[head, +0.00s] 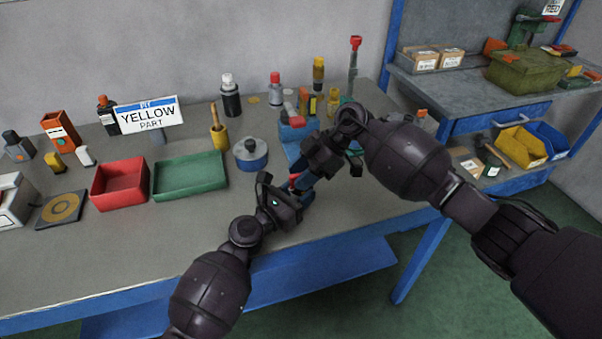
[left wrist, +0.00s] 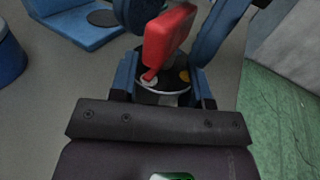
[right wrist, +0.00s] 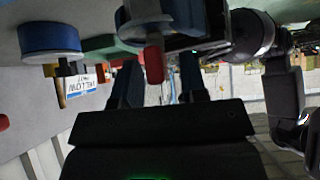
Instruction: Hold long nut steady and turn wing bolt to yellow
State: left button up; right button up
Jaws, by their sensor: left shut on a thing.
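The red wing bolt (left wrist: 170,35) stands over the dark round top of the long nut (left wrist: 160,97) in the left wrist view. Its narrow lower end is by a pale dot (left wrist: 149,81); a yellow dot (left wrist: 185,75) lies to the right. My left gripper (left wrist: 163,88) is shut on the nut, one blue finger on each side. My right gripper (right wrist: 158,75) has its fingers apart around the red wing, with a gap visible at the wing's right. In the head view both grippers meet at the red wing (head: 294,180), and the nut is mostly hidden.
A sign (head: 149,115) reads "FIT YELLOW PART". A red tray (head: 120,198), a green tray (head: 190,190) and a blue round tin (head: 252,163) stand left of my grippers. Bottles and tools stand behind. The bench's front edge (head: 340,238) is close to my left arm.

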grip_shut()
